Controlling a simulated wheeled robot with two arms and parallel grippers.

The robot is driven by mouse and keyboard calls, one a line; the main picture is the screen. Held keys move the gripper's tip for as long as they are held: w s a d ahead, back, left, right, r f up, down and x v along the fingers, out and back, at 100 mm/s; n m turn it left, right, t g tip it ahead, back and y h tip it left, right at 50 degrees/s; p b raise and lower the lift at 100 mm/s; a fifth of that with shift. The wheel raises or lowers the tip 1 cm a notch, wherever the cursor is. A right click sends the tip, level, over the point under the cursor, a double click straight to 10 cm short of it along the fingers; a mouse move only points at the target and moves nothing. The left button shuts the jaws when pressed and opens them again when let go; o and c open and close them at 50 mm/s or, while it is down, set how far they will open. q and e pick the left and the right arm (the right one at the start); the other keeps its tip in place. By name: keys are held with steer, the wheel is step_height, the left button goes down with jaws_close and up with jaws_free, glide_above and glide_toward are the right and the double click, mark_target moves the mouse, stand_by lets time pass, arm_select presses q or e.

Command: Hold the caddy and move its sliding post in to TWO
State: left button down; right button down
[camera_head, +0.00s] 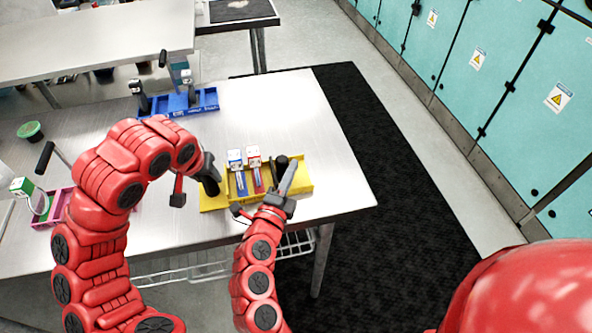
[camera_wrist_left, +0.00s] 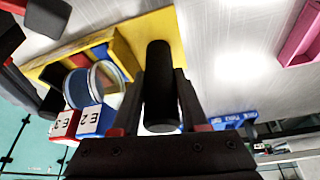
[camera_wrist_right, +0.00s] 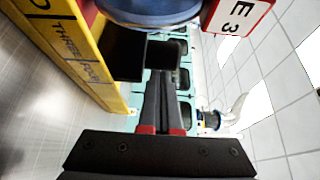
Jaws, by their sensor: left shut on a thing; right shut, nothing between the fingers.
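The yellow caddy (camera_head: 299,182) stands near the table's front right edge. It holds a module with a blue-marked white top (camera_head: 235,157) and one with a red-marked white top (camera_head: 254,154), labelled E 2 and E 3 in the wrist views. My left gripper (camera_head: 208,178) is shut on the caddy's upright black handle (camera_wrist_left: 160,75). The black sliding post (camera_head: 281,164) stands right of the modules. My right gripper (camera_head: 289,174) is shut and empty beside it. In the right wrist view the post's dark block (camera_wrist_right: 124,52) is near the FOUR marking; contact is unclear.
A blue caddy (camera_head: 207,99) stands at the back and a magenta caddy (camera_head: 56,208) at the left. A green-topped tub (camera_head: 30,131) is at the far left. Bare table (camera_head: 280,115) lies behind the yellow caddy.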

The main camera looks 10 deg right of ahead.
steer(key=a, duration=0.5)
steer(key=shift+a, duration=0.25)
steer(key=shift+d, duration=0.1)
